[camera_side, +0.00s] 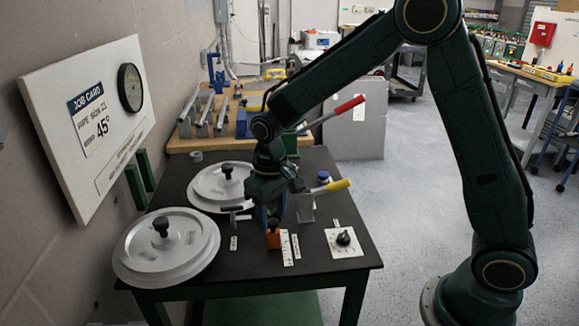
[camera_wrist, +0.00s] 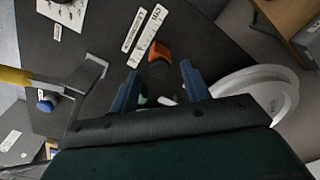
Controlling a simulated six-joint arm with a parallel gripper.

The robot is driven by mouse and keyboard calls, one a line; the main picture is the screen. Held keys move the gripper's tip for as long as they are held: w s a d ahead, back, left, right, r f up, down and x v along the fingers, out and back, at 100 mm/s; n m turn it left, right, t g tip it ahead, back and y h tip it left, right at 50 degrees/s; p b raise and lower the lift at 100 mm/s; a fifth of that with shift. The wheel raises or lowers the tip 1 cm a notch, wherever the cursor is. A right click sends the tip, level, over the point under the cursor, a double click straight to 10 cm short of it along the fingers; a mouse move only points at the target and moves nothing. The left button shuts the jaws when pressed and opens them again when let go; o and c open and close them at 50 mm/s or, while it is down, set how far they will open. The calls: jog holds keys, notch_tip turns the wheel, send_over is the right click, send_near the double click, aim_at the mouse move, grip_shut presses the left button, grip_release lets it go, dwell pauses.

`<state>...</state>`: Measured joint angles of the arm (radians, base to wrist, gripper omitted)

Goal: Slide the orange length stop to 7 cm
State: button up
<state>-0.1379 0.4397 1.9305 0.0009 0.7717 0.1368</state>
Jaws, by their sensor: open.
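The orange length stop (camera_side: 273,238) sits on the dark table beside a white scale strip (camera_side: 287,248), with a dark knob on top. In the wrist view the orange stop (camera_wrist: 160,53) lies just beyond and between the fingertips, with its dark knob toward me. The scale strip shows there (camera_wrist: 146,34) too, but its marks are too small to read. My gripper (camera_side: 272,212) is above and just behind the stop in the side view. In the wrist view my gripper (camera_wrist: 158,70) is open, its two blue fingers apart with nothing held between them.
Two round grey dies (camera_side: 166,246) (camera_side: 222,186) stand left on the table. A yellow-handled lever (camera_side: 332,186) rises close to the right of my gripper. A dial plate (camera_side: 345,241) lies at the right front. A job card (camera_side: 92,112) on the wall reads 45°.

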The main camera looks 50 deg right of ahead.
jog(key=shift+f, duration=0.65)
jog(key=shift+c, duration=0.2)
grip_shut()
jog(key=shift+s+a, duration=0.7)
jog(key=shift+s, duration=0.05)
jog(key=shift+o, duration=0.2)
grip_release()
jog(key=shift+r, duration=0.15)
notch_tip(320, 180, up, 14)
jog(key=shift+f, duration=0.2)
